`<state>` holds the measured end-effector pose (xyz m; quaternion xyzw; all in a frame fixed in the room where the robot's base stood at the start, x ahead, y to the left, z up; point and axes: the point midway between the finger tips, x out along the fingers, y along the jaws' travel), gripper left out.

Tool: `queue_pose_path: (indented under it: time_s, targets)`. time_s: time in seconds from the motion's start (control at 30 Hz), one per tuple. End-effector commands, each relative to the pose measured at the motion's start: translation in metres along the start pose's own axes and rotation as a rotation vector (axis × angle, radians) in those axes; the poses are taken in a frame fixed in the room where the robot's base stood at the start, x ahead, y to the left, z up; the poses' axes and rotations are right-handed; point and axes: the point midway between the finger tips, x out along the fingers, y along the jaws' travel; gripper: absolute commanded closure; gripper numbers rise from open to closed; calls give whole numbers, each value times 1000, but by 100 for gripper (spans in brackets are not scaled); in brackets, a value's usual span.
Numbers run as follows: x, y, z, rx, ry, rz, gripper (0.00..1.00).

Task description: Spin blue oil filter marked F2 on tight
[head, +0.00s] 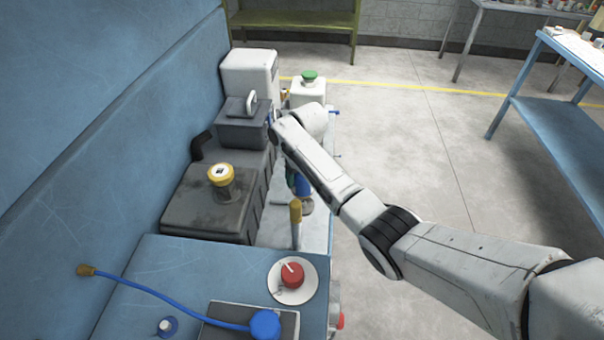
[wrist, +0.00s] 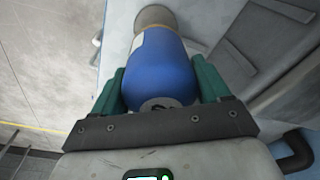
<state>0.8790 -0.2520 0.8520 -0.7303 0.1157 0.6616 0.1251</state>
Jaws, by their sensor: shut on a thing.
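The blue oil filter (wrist: 160,65) is between the two green fingers of my gripper (wrist: 161,78), which are shut on its sides. A white label edge shows on its left side, but no F2 mark can be read. Its far end is close to a round tan fitting (wrist: 155,17); I cannot tell whether they are threaded together. In the head view the blue filter (head: 303,187) is a small patch beside the engine, partly hidden by my arm.
A dark grey engine block (head: 205,200) with a yellow cap (head: 221,175) stands left of the filter. An upright tan-handled lever (head: 295,212) and a red knob (head: 291,275) are nearer. A blue hose (head: 165,305) lies in front. Open floor is right.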

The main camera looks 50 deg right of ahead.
Motion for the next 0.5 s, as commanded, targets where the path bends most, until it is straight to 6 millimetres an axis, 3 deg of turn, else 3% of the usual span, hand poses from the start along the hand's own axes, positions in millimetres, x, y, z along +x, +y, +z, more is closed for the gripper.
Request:
queue_pose_path:
  time_s: [0.5]
  targets:
    - [30, 1, 2, 0, 0, 1, 63]
